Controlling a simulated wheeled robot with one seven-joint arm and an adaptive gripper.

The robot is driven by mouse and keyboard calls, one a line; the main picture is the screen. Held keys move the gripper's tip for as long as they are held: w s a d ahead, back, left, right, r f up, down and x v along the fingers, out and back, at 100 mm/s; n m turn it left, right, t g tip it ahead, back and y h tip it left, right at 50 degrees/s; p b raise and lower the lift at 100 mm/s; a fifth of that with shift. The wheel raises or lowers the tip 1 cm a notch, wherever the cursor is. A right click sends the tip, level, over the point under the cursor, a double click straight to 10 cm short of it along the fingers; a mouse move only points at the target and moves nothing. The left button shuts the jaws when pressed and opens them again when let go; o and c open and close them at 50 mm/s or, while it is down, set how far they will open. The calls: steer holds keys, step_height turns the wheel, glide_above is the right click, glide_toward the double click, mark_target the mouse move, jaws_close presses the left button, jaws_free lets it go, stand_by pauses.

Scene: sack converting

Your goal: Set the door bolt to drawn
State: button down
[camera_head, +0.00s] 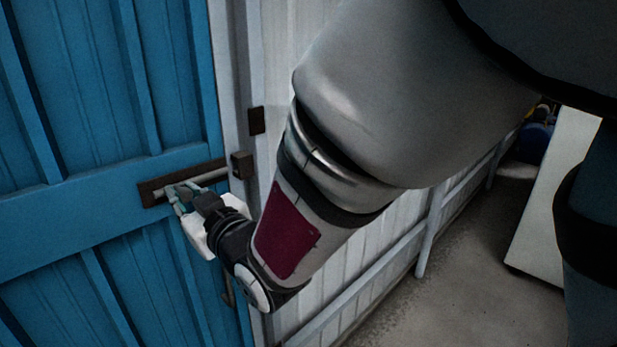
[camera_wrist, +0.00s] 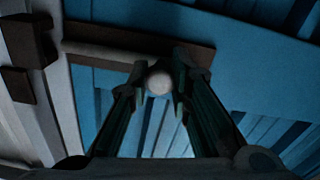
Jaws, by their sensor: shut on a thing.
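The door bolt's dark backing plate (camera_head: 150,193) is mounted across the blue door (camera_head: 80,228), near its right edge. A pale bolt rod (camera_head: 207,178) runs along it toward a dark keeper block (camera_head: 242,165) on the white frame. I cannot tell whether the rod's end enters the keeper. My gripper (camera_head: 176,194) is at the left part of the bolt. In the wrist view, my gripper (camera_wrist: 158,90) has its fingers on both sides of a round pale knob (camera_wrist: 159,83) and is shut on it. The fingers hide part of the bolt.
A second dark block (camera_head: 257,120) sits higher on the white frame (camera_head: 236,90). A white corrugated wall (camera_head: 340,290) with rails runs right of the door. Bare floor (camera_head: 440,300) and a pale panel (camera_head: 560,190) lie farther right. My arm covers much of the upper right.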

steer(key=shift+s+a, duration=0.2)
steer(key=c, duration=1.4)
jaws_free()
steer(key=shift+c, duration=0.2)
steer(key=shift+d, duration=0.1)
steer(key=shift+s+d, duration=0.2)
steer(key=shift+d, duration=0.05)
steer(key=v, duration=0.6)
steer(key=shift+s+d, duration=0.25)
